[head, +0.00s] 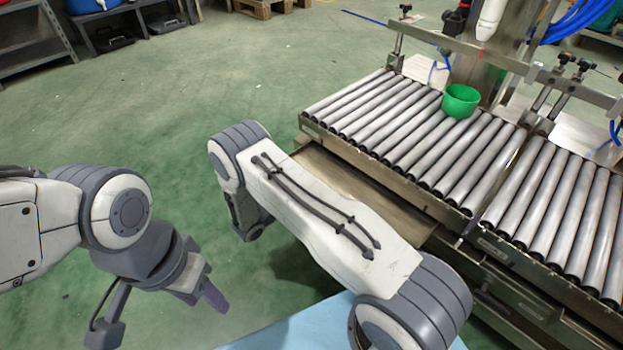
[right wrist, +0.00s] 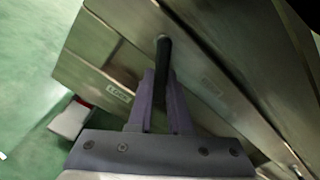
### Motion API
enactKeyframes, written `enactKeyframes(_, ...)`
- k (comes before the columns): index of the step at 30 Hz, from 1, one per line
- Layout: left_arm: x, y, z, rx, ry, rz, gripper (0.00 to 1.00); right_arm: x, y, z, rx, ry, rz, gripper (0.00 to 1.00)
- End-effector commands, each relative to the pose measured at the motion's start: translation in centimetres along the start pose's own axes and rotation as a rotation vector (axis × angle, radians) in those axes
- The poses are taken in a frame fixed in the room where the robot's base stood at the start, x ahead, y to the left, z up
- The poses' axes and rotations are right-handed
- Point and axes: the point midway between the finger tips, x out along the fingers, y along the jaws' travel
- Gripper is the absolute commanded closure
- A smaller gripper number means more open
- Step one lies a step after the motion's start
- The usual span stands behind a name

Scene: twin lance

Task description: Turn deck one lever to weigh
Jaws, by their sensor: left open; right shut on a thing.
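In the right wrist view, a black lever (right wrist: 163,58) sticks out from the steel side panel (right wrist: 100,60) of the roller conveyor. The purple fingers of my right gripper (right wrist: 160,85) are closed around the lever. A small pale label (right wrist: 118,92) is on the panel left of the lever; it seems to read "LOCK". In the head view the lever and right gripper are hidden behind my right arm. The roller deck (head: 400,125) is at the upper right. My left gripper (head: 213,298) is open and empty at the lower left, away from the conveyor.
A green bowl (head: 461,100) sits on the rollers below a nozzle. A second roller section (head: 570,215) lies to the right. A light blue surface (head: 300,325) is at the bottom. Shelving (head: 35,45) stands at the far left. The green floor between is clear.

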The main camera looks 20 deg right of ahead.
Motion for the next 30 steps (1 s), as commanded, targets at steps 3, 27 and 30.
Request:
enactKeyframes(3,-1.5,0.1,-0.1,0.0,0.0,0.0,0.5,-0.1,-0.6,0.4,-0.067,-0.001,0.002,1.0)
enactKeyframes(27,-4.4,0.3,-0.2,0.0,0.0,0.0,0.5,-0.1,-1.4,0.2,-0.368,-0.001,0.001,0.53)
enactKeyframes(30,-4.4,0.3,-0.2,0.0,0.0,0.0,0.5,-0.1,-1.4,0.2,-0.367,-0.001,0.001,0.53)
